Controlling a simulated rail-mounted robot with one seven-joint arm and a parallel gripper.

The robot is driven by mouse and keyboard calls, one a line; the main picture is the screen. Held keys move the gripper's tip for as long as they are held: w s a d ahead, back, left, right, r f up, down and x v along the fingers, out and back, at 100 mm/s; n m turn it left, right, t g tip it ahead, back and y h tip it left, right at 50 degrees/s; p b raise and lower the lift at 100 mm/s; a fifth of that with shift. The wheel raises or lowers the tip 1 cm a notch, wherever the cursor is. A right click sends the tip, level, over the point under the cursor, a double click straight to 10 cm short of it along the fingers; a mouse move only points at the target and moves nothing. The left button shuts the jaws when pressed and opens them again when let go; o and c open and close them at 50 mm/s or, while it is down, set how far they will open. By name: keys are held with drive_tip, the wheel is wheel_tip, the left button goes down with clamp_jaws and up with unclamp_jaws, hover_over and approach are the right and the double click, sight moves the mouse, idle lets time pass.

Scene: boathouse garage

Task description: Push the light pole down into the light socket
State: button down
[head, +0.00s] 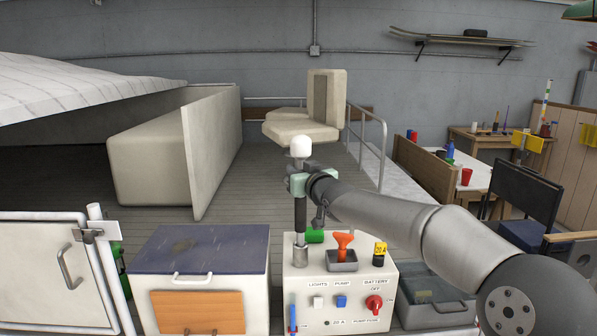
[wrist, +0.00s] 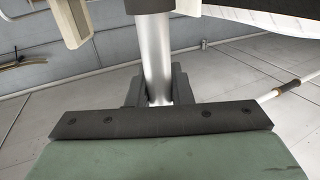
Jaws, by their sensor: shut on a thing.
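The light pole (head: 300,211) stands upright with a white globe on top and a dark lower part. My gripper (head: 299,183) is shut around it just below the globe. In the wrist view the pole shows as a silver tube (wrist: 154,50) between the two dark fingers of my gripper (wrist: 158,90). The light socket (head: 301,256) is a silver collar on top of the white control box (head: 336,283). The pole's lower end meets the socket's top in line with it. I cannot tell how deep it sits inside.
A blue-lidded chest (head: 200,248) stands left, a grey bin (head: 435,295) right. Seats (head: 303,131) are behind.

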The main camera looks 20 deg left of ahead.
drive_tip(key=shift+f+b, duration=0.3)
drive_tip(key=shift+b, duration=0.1)
drive_tip(key=c, duration=1.2)
unclamp_jaws()
drive_tip(key=shift+d, duration=0.1)
drive_tip(key=v, duration=1.7)
drive_tip(key=shift+s+b, duration=0.2)
drive_tip(key=shift+b, duration=0.1)
drive_tip(key=shift+d+r, duration=0.1)
